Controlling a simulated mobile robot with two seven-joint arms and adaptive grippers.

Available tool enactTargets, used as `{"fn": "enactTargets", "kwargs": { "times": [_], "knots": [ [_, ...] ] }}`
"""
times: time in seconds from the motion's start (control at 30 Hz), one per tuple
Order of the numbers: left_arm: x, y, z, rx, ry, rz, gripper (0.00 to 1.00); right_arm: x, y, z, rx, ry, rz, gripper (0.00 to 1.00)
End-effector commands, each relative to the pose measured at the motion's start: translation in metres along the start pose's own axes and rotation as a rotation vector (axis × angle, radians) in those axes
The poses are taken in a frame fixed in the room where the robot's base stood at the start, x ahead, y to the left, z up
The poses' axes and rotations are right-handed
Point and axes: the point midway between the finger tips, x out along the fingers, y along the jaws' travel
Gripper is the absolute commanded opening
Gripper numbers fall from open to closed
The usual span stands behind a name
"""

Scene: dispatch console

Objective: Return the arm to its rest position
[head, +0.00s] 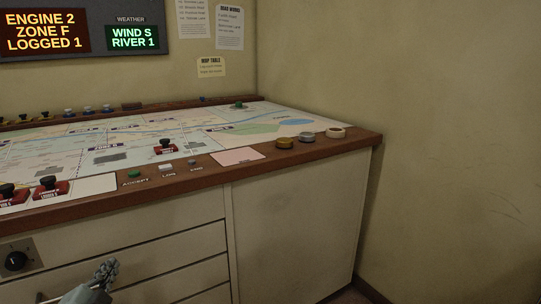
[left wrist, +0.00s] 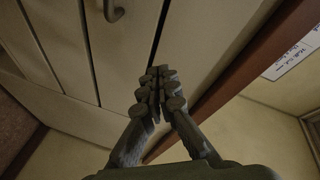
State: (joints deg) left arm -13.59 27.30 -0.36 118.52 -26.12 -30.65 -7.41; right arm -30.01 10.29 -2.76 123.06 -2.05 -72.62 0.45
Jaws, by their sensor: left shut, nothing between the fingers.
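My left gripper (head: 106,272) shows at the bottom left of the head view, in front of the drawer fronts and below the console's edge. In the left wrist view its fingers (left wrist: 158,95) are shut together with nothing between them. The console front and the wooden edge lie beyond the fingers there. My right gripper is not in view.
The console top holds a map (head: 150,138), red-based pieces with black knobs (head: 165,147), a green button (head: 134,174) and several round discs (head: 285,142) along its wooden edge. A black dial (head: 15,261) is at lower left. Bare wall (head: 440,120) stands to the right.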

Motion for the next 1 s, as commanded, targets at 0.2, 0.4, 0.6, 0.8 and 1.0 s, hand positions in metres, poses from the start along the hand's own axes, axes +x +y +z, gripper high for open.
{"fn": "enactTargets", "kwargs": {
  "times": [0.2, 0.4, 0.6, 0.8, 1.0],
  "knots": [
    [-0.064, 0.133, 0.088, -0.296, -0.405, 0.289, 0.0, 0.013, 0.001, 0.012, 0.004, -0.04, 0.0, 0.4],
    [-0.154, 0.232, 0.125, -0.481, -0.727, 0.526, 0.0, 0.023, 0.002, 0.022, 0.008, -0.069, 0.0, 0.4],
    [-0.216, 0.281, 0.132, -0.567, -0.908, 0.667, 0.0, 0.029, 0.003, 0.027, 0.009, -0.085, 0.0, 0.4],
    [-0.23, 0.29, 0.132, -0.582, -0.948, 0.698, 0.0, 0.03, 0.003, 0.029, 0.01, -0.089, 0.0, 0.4],
    [-0.229, 0.289, 0.133, -0.58, -0.945, 0.696, 0.0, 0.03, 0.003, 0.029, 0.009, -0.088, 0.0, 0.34]
  ]
}}
